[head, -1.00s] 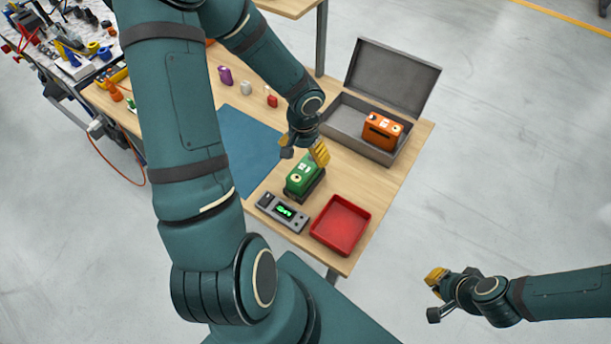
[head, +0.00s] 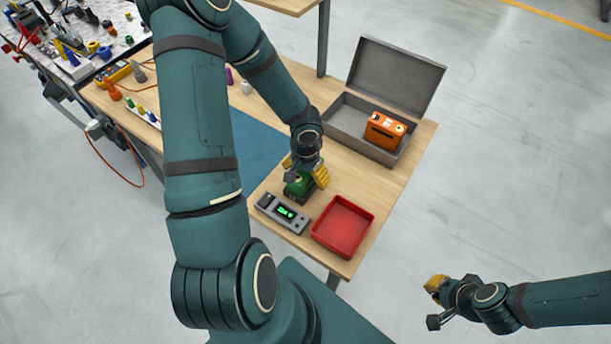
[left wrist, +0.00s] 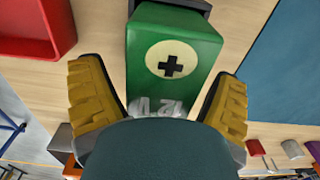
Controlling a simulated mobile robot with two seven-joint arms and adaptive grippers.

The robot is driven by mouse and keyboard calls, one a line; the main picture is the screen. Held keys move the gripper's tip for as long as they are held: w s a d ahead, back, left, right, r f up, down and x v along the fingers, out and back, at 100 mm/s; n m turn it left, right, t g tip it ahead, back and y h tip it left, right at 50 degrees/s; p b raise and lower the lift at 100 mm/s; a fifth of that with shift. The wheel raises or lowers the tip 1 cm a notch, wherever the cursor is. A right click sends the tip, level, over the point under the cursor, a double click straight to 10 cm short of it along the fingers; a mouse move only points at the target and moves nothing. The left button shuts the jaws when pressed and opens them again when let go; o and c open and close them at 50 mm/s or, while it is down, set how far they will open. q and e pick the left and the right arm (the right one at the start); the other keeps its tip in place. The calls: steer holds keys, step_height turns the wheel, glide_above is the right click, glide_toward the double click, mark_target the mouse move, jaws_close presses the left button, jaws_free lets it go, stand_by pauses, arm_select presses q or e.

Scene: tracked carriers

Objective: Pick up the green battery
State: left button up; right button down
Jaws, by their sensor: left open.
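The green battery (head: 297,189) sits on a dark base on the wooden table, between the red tray and the blue mat. In the left wrist view the fingers (left wrist: 160,105) stand apart from the battery's sides.
A red tray (head: 370,224) and a grey meter with a green display (head: 283,212) are near the battery. An open grey case (head: 411,150) holds an orange battery (head: 385,130). A blue mat (head: 250,150) lies left. Small bottles and tools stand farther back.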

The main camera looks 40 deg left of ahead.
arm_select(q)
steer(key=c, duration=1.3)
steer(key=shift+w+r, duration=0.1)
steer(key=shift+c, duration=0.2)
